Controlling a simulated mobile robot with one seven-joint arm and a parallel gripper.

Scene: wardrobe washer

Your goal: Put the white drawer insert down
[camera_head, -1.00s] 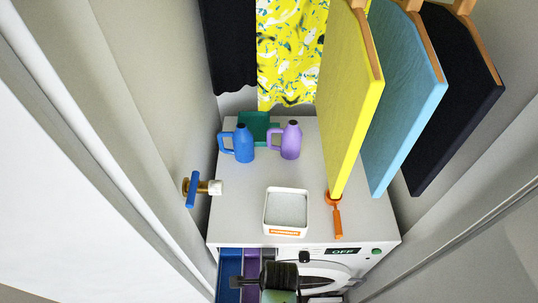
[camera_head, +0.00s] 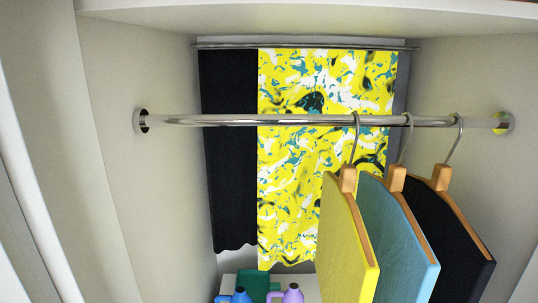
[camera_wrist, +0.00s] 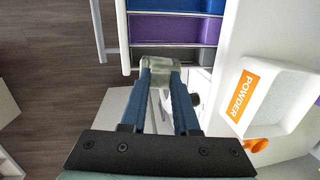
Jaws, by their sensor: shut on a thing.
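My gripper (camera_wrist: 160,78) shows only in the wrist view, its blue fingers close together over the front edge of the open washer drawer (camera_wrist: 173,28). It is shut on a small pale piece (camera_wrist: 157,62) at the fingertips, which I take for the white drawer insert. Most of that piece is hidden, and I cannot tell whether it touches the drawer. The drawer shows blue, purple and dark grey compartments side by side. In the head view neither the gripper nor the drawer is in sight.
A white box labelled POWDER (camera_wrist: 270,95) and an orange thing (camera_wrist: 256,145) are on the washer top. A blue jug (camera_head: 239,295) and a purple jug (camera_head: 290,294) stand farther back. Yellow (camera_head: 345,245), light blue and black panels hang from a rail (camera_head: 250,120).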

